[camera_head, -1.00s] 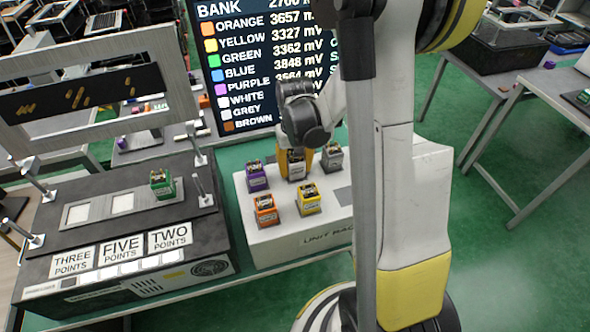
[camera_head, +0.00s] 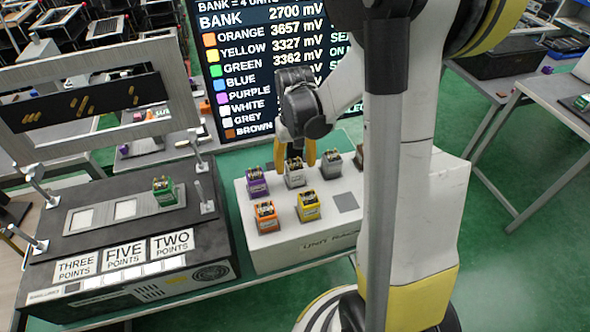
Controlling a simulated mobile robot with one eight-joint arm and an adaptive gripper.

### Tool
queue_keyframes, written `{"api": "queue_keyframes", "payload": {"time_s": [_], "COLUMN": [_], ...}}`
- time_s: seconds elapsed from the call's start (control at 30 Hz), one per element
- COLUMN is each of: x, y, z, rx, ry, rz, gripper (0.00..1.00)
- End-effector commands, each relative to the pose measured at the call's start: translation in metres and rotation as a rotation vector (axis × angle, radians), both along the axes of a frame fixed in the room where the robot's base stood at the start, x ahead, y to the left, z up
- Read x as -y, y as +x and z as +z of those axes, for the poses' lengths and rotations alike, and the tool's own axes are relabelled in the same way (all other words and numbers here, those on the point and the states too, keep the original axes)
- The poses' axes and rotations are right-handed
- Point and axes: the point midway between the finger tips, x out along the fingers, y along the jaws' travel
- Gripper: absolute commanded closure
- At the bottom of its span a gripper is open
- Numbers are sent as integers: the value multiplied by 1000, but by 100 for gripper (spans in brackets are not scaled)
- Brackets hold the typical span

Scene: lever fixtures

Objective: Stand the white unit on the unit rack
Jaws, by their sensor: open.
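The white unit (camera_head: 295,174), a small pale block with a dark top, stands upright on the white unit rack (camera_head: 275,257), in the back row. It is between the purple unit (camera_head: 257,182) and the grey unit (camera_head: 332,164). My gripper (camera_head: 295,163) has two yellow fingers spread apart, pointing down just above the white unit. It is open, with nothing held between the fingers. The white and grey units look alike in colour at this size.
A brown unit is partly hidden behind my arm. The green unit (camera_head: 164,190) sits on the dark bank fixture (camera_head: 210,240) at left, beside two empty pale squares.

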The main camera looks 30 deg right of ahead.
Motion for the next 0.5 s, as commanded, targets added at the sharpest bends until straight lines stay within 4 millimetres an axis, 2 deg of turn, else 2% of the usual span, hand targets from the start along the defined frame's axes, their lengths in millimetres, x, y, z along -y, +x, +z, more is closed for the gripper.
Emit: {"api": "queue_keyframes", "payload": {"time_s": [0.03,0.2,0.4,0.5], "x": [0,0,-1,-8], "y": [-1,0,-1,-4], "z": [16,50,71,83], "rx": [0,0,2,24], "ry": [0,0,-1,-7], "rz": [0,0,1,13], "gripper": [39,39,39,39]}}
